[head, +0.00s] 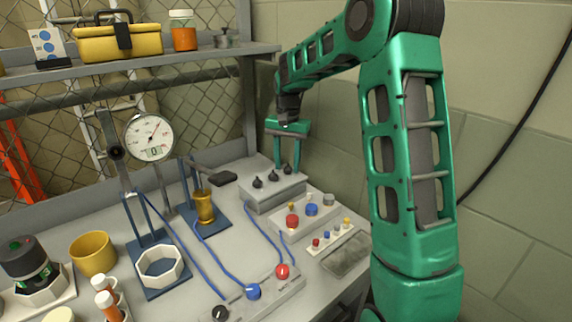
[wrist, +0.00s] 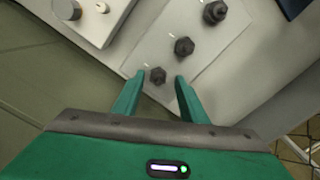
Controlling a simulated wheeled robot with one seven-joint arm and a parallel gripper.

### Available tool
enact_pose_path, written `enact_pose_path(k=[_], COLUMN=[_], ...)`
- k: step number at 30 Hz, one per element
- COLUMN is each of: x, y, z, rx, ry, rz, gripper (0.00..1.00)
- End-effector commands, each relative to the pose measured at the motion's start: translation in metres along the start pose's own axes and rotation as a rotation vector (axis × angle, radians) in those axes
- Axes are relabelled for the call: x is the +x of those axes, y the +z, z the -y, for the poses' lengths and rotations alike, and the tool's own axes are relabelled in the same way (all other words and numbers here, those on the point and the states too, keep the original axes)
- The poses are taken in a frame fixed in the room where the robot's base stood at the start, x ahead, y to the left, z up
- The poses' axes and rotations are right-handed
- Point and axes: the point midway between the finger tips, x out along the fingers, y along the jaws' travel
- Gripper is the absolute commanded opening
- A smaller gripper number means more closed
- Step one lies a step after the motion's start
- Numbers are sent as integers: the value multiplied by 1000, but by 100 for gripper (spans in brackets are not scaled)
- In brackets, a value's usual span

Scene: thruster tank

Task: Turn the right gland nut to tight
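A grey block (head: 275,194) on the bench carries three dark nuts in a row. The right gland nut (head: 287,169) is at the right end, under my gripper (head: 286,168). In the wrist view the right gland nut (wrist: 157,75) sits between the two green fingertips of my gripper (wrist: 159,77), with a gap on each side. My gripper is open and points down; I cannot tell how far down the nut the fingertips reach. The middle nut (wrist: 184,46) and the left nut (wrist: 214,12) stand clear of the fingers. Small pale marks lie beside the nuts.
A panel with red and blue knobs (head: 311,210) stands in front of the block. Blue cables (head: 262,230) run across the bench to its left. A dial gauge (head: 149,137) stands further left. A shelf (head: 165,58) and mesh fence are behind, and a block wall at right.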

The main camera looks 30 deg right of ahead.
Motion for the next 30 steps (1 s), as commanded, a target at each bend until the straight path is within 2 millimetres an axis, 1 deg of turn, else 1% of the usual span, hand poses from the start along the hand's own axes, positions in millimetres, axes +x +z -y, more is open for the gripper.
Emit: enact_pose_path(k=[6, 10, 14, 18, 24, 27, 30], x=[0, -9, -29, -57, -89, -99, -105], y=[-1, -1, -1, -2, -2, -1, -2], z=[-2, -1, -1, 0, 1, 1, 1], rx=[3, 3, 3, 3, 2, 2, 2], ry=[2, 1, 1, 0, 1, 2, 2], rz=[1, -2, -2, -3, -1, 0, -1], gripper=[39, 39, 39, 39, 39, 39, 39])
